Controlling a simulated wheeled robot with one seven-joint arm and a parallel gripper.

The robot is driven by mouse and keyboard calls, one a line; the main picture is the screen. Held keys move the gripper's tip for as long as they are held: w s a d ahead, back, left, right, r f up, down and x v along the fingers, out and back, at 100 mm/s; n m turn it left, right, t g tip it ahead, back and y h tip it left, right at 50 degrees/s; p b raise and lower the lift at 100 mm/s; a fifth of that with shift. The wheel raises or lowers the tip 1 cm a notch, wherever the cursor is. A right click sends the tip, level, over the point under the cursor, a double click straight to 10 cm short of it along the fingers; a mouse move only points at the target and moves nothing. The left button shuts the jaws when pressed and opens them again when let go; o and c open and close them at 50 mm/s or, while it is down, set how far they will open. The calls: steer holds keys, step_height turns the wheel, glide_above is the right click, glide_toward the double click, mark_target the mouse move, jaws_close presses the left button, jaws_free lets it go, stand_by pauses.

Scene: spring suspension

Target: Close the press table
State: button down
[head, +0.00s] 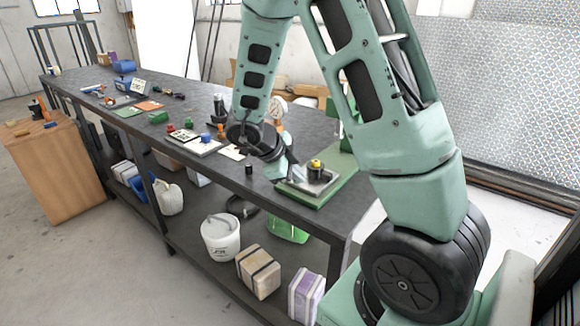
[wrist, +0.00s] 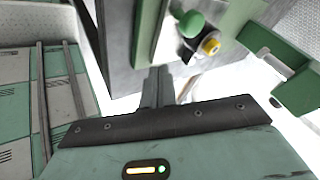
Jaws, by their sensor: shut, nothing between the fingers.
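The press stands at the right end of the workbench in the head view, with a green base (head: 322,192) and a column partly hidden by my arm. Its grey press table (head: 300,184) carries a dark part with a yellow top (head: 316,164). In the wrist view the yellow-topped part (wrist: 209,45) shows near a round green knob (wrist: 190,23). My gripper (head: 284,166) is just left of the press table in the head view. In the wrist view my gripper (wrist: 158,72) is shut and empty, pointing toward the press. I cannot tell whether it touches the press table.
The dark workbench (head: 205,100) runs to the back left, with several small parts and trays on it. A small black cylinder (head: 249,169) stands near its front edge. A wooden cabinet (head: 60,170) stands left.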

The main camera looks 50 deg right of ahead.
mark_target(316, 181)
steer(key=x, duration=0.4)
steer(key=d, duration=0.1)
steer(key=w+d+p, duration=0.1)
steer(key=d, duration=0.1)
steer(key=shift+w+d, duration=0.25)
steer(key=shift+d, duration=0.15)
